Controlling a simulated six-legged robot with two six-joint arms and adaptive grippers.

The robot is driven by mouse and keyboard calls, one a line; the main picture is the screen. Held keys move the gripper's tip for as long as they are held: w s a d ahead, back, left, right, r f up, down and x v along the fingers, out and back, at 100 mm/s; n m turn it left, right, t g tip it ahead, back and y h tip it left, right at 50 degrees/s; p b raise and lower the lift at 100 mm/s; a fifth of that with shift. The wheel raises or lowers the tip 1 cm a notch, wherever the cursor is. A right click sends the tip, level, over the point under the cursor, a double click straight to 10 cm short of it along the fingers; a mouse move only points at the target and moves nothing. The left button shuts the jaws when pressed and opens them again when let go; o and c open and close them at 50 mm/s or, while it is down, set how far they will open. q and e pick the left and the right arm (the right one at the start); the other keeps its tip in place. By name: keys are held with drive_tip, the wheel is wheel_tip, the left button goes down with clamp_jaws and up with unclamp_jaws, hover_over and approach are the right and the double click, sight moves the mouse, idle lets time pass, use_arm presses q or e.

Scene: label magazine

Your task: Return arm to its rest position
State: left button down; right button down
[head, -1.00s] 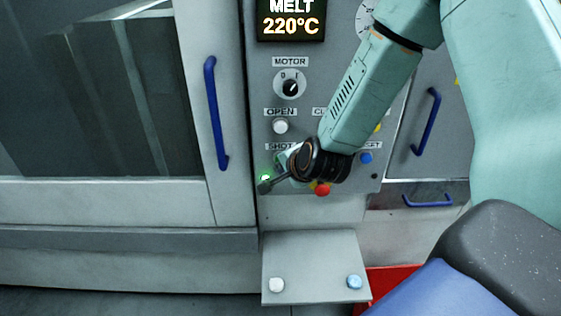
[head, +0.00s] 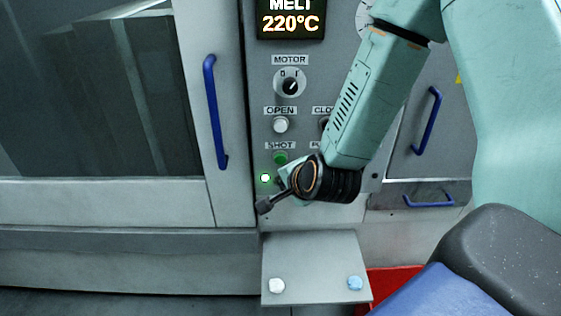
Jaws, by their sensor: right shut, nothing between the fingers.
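My right arm (head: 372,100) comes in from the upper right and reaches down in front of the machine's control panel. My right gripper (head: 264,207) is shut and empty. Its fingertips point to the lower left, just below the lit green lamp (head: 265,178). The arm and wrist hide part of the panel's right side, including the labels beside OPEN and SHOT. My left gripper is not in view.
The panel has a MOTOR knob (head: 290,84), a white OPEN button (head: 281,125) and a green SHOT button (head: 281,158). A grey shelf (head: 315,258) with two small buttons juts out below. Blue handles (head: 215,112) stick out on the doors. A red bin (head: 392,280) stands lower right.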

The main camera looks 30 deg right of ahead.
idle(0.8)
drive_tip(key=s+a+f+n+g+b, duration=0.2)
drive_tip(key=s+f+n+b, duration=0.3)
drive_tip(key=s+f, duration=0.5)
drive_tip(key=s+a+f+n+g+y+b, duration=0.1)
drive_tip(key=s+f+n+g+b, duration=0.3)
drive_tip(key=s+f, duration=0.6)
drive_tip(key=s+a+f+n+g+b, duration=0.3)
drive_tip(key=s+f+n+b, duration=0.4)
drive_tip(key=f, duration=1.1)
drive_tip(key=s+a+b, duration=0.1)
drive_tip(key=s+b, duration=0.1)
drive_tip(key=s, duration=0.1)
drive_tip(key=shift+f+n+g, duration=0.35)
drive_tip(key=shift+n+g, duration=0.05)
drive_tip(key=shift+a, duration=0.1)
drive_tip(key=shift+w, duration=0.15)
drive_tip(key=shift+y, duration=0.3)
